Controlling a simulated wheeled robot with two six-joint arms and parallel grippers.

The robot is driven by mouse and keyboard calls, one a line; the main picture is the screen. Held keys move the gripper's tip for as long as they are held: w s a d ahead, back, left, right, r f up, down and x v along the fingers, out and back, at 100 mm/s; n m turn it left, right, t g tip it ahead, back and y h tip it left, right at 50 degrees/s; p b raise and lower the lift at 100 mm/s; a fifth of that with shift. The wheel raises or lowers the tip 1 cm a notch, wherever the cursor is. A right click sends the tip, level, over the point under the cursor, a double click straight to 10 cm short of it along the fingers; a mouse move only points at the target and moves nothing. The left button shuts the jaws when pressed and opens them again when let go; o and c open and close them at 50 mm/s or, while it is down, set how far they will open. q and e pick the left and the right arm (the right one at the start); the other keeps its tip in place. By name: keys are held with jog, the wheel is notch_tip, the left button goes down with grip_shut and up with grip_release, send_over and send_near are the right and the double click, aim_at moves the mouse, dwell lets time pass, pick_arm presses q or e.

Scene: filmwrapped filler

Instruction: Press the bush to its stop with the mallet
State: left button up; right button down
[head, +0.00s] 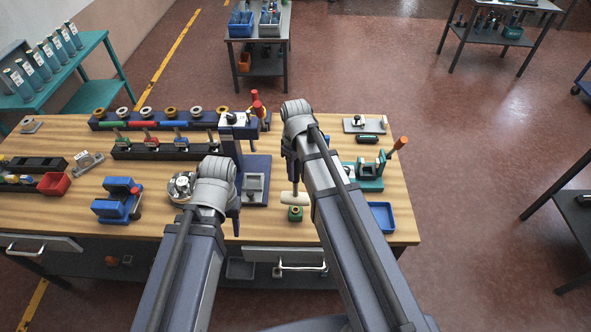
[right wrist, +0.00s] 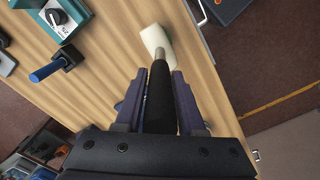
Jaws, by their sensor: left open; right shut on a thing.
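The mallet has a cream head (head: 295,199) and a black handle (right wrist: 160,98). My right gripper (head: 293,172) is shut on the handle, which lies between its fingers in the right wrist view (right wrist: 160,90). The head hangs lying sideways just over a small green block (head: 295,216) with a brass-coloured ring, apparently the bush (head: 295,209), in its top. I cannot tell whether head and ring touch. The right wrist view does not show the bush. My left gripper (head: 237,222) is open, largely hidden by its wrist, left of the green block.
A press with a dark base (head: 260,165) stands behind my left gripper. A blue tray (head: 381,217) and a teal fixture (head: 367,184) lie to the right. A blue vise (head: 117,206) is at the left. Racks of parts (head: 160,150) fill the back.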

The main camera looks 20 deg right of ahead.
jog(key=shift+f+b, duration=1.75)
jog(key=shift+f, duration=0.2)
jog(key=c, duration=1.1)
grip_release()
grip_shut()
